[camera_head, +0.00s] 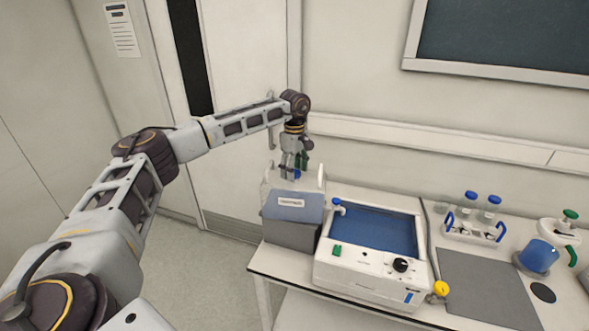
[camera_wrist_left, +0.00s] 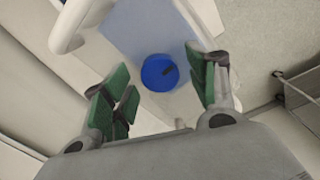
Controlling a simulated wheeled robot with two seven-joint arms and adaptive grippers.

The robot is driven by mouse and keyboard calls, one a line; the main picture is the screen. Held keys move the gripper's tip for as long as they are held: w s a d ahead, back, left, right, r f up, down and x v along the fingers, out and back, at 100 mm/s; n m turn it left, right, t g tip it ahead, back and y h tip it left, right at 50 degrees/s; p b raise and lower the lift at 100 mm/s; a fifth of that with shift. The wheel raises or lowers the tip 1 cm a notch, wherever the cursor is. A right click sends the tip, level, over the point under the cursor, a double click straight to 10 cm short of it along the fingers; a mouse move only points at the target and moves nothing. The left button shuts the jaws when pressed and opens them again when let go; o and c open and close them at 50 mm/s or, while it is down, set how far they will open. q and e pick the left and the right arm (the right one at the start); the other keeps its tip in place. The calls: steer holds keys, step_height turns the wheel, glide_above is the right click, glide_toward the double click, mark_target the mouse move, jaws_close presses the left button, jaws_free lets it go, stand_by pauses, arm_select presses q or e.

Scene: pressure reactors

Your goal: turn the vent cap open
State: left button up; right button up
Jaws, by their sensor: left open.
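A round blue cap (camera_wrist_left: 159,73) with a dark mark on its top shows in the left wrist view; I take it to be the vent cap. It sits on a pale surface beside a light blue panel. My left gripper (camera_head: 293,171) is open and points down above the back of the grey-blue box (camera_head: 292,208) at the table's left end. In the left wrist view, the green-padded fingers of my left gripper (camera_wrist_left: 163,82) stand apart on either side of the cap, without visible contact. In the head view the gripper mostly hides the cap. My right gripper is out of view.
A white bath unit (camera_head: 352,270) with a blue basin stands right of the box. Further right are a rack of blue-capped bottles (camera_head: 473,229), a grey mat (camera_head: 485,287) and a blue vessel (camera_head: 538,256). The wall rises behind the table (camera_head: 282,272).

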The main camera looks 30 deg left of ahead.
arm_select(q)
steer(key=shift+f, duration=0.1)
steer(key=c, duration=1)
steer(key=shift+c, duration=0.2)
